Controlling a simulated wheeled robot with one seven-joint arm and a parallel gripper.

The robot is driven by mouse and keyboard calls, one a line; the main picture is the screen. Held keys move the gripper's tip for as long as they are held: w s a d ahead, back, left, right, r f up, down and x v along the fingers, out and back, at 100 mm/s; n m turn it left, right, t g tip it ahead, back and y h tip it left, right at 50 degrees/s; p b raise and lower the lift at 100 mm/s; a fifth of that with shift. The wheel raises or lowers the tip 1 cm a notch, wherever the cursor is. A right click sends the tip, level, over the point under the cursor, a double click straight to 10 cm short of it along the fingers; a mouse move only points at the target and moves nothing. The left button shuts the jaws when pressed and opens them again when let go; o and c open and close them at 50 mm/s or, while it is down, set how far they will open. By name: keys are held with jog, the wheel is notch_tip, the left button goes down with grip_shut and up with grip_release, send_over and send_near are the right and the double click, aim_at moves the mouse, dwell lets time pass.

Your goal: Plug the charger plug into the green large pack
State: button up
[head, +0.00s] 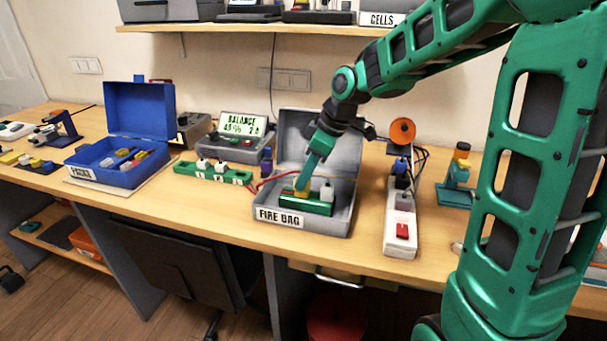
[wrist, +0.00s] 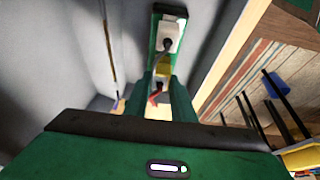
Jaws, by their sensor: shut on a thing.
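The green large pack (head: 306,207) lies in the open grey box labelled FIRE BAG. In the wrist view the pack (wrist: 157,20) shows beyond my fingertips with a white connector (wrist: 168,38) on top. My gripper (head: 305,184) reaches down into the box and is shut on the yellow charger plug (head: 300,193), at the left part of the pack. In the wrist view the plug (wrist: 162,69) shows between the fingers of my gripper (wrist: 164,85). Red wire runs left from it towards the charger (head: 240,140). I cannot tell whether the plug is seated.
The fire bag (head: 343,218) has raised walls and an upright lid behind my gripper. A green strip (head: 215,174) with white plugs stands left, a white power strip (head: 401,220) right. A blue box (head: 118,177) labelled PACKS stands further left. A shelf hangs above.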

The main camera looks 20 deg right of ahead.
jog(key=shift+f, duration=0.1)
jog(key=o, duration=1.1)
jog(key=shift+o, duration=0.2)
jog(key=v, duration=1)
jog(key=shift+r, duration=0.35)
